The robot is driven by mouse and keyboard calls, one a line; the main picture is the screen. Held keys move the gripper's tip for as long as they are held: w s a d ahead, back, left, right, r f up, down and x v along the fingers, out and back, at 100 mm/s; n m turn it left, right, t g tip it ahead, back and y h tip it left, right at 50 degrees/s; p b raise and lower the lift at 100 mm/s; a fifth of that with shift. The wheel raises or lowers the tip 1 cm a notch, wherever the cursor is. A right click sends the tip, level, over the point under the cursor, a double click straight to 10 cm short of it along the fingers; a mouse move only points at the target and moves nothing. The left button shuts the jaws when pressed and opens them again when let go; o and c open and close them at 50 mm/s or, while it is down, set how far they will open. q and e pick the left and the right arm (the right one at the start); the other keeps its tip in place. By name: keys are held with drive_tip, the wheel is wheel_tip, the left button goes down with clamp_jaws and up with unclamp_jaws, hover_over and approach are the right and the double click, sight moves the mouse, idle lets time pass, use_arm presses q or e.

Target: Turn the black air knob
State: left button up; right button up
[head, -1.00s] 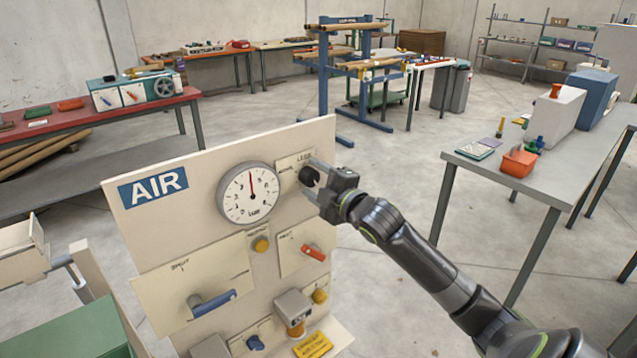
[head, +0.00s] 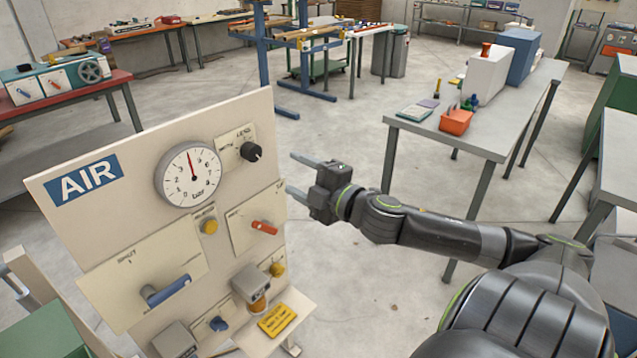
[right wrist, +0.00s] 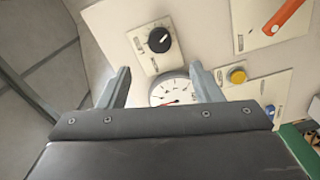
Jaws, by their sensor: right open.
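The black air knob (head: 250,152) sits on a small labelled plate at the upper right of the AIR panel, right of the round gauge (head: 188,175). In the right wrist view the knob (right wrist: 160,40) shows uncovered, with a light pointer mark, beyond the gap between the fingers. My right gripper (head: 292,173) is open and empty. It is to the right of the knob in the head view, apart from it, with its fingers pointing toward the panel. The gauge also shows between the fingertips in the right wrist view (right wrist: 172,92). My left gripper is not in view.
The panel (head: 130,200) also carries a red handle (head: 264,227), a blue handle (head: 168,290), yellow buttons (head: 209,226) and a small blue knob (head: 218,324). A grey table (head: 480,125) with an orange bin (head: 456,121) stands to the right. Open floor lies between.

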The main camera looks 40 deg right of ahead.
drive_tip(key=shift+s+d+p, duration=0.15)
drive_tip(key=shift+s+p, duration=0.9)
drive_tip(key=shift+s, duration=1.4)
